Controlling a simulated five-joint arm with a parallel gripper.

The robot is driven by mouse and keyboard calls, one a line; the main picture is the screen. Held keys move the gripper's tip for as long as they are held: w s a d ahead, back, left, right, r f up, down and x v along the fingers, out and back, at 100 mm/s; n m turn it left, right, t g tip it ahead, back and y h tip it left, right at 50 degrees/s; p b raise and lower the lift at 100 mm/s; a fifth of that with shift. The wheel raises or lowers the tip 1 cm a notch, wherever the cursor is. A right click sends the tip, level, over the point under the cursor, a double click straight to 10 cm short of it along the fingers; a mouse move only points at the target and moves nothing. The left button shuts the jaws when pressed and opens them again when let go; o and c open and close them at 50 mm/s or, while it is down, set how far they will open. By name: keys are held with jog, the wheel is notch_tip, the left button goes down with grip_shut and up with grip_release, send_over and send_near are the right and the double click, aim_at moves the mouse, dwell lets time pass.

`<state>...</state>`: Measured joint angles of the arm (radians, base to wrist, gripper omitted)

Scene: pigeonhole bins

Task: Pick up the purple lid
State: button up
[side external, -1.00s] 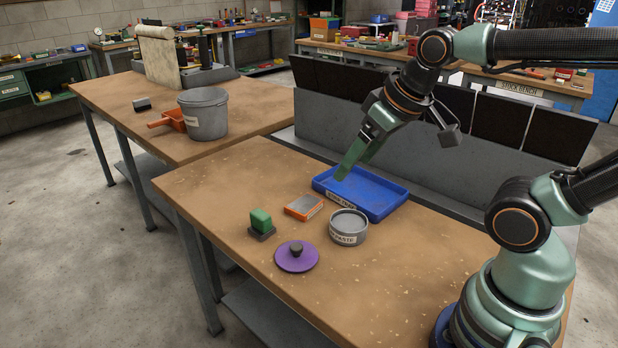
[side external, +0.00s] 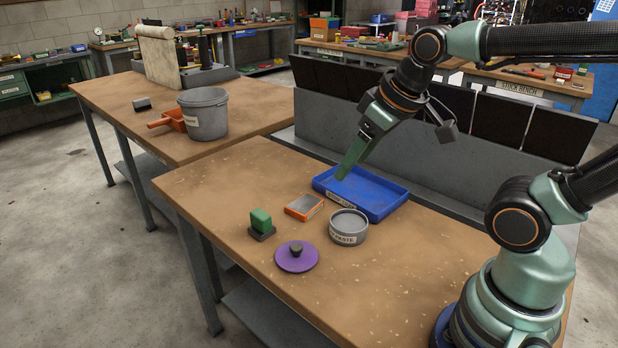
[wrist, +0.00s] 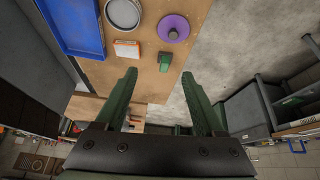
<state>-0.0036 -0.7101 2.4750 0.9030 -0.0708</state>
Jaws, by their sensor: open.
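The purple lid (side external: 297,258) is a round disc with a dark knob, lying flat near the front edge of the workbench in the side external view. It also shows near the top of the wrist view (wrist: 166,24). My gripper (side external: 342,177) is above the blue tray, up and to the right of the lid and apart from it. In the wrist view its two green fingers (wrist: 160,75) are spread wide with nothing between them.
A round grey tin (side external: 349,228) stands beside the lid. An orange-edged box (side external: 304,207), a green block on a dark base (side external: 261,222) and a blue tray (side external: 378,208) are on the same bench. The bench's left end is clear.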

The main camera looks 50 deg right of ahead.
jog(key=w+a+f+n+g, duration=0.25)
jog(key=w+n, duration=0.35)
jog(key=n, duration=0.5)
jog(key=n+g, duration=0.3)
jog(key=n, duration=0.7)
send_near(296, 245)
notch_tip(296, 245, down, 9)
jog(key=shift+s+r, duration=0.1)
grip_shut()
